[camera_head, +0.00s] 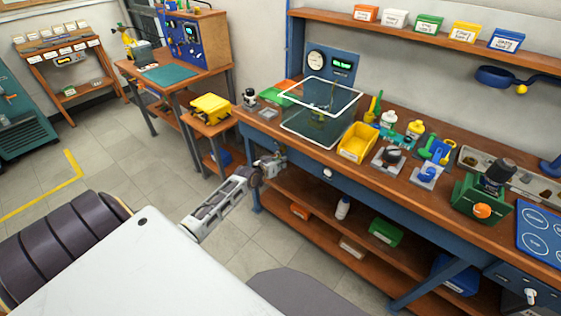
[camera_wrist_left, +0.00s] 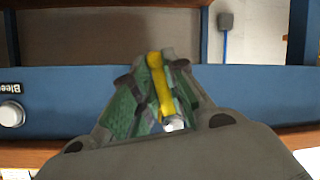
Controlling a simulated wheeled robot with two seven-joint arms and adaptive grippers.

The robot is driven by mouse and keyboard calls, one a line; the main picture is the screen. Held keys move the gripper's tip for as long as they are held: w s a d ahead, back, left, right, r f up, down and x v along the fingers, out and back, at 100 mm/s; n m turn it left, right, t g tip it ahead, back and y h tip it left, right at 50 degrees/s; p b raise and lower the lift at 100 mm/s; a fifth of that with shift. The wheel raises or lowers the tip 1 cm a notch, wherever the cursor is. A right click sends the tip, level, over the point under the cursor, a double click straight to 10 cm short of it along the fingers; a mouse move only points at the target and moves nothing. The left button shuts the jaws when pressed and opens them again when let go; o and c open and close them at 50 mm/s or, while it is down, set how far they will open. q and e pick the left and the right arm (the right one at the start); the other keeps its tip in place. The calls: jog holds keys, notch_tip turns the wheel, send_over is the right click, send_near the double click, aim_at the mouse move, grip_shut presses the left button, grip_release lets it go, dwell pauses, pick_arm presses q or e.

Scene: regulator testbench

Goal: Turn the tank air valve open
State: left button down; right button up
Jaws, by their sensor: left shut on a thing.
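My left gripper (camera_head: 271,165) is at the left front of the workbench, by its blue front rail. In the left wrist view, its green-padded fingers are closed around a yellow lever handle (camera_wrist_left: 158,82), which I take to be the tank air valve. The lever stands nearly upright in that view, leaning slightly, with a bright metal fitting (camera_wrist_left: 174,124) at its lower end. In the head view the valve is hidden by the gripper. My right gripper is not in view.
A round knob (camera_wrist_left: 11,114) beside a partly visible label starting "Blee" sits on the blue rail. The workbench (camera_head: 300,150) carries a clear guard, a yellow bin (camera_head: 357,143) and several tools. A shelf below holds small bins.

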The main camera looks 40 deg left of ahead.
pick_arm(q)
jog(key=shift+a+f+m+y+p, duration=0.15)
jog(key=shift+a+m+y+p, duration=0.6)
jog(key=shift+p, duration=0.5)
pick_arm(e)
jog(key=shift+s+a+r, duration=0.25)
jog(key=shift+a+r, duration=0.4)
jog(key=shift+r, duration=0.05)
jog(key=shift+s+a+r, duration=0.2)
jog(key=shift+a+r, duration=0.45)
pick_arm(q)
jog(key=shift+d+m, duration=0.15)
jog(key=shift+m, duration=0.1)
jog(key=c, duration=1.4)
grip_release()
jog(key=shift+c, duration=0.2)
jog(key=shift+s, duration=0.1)
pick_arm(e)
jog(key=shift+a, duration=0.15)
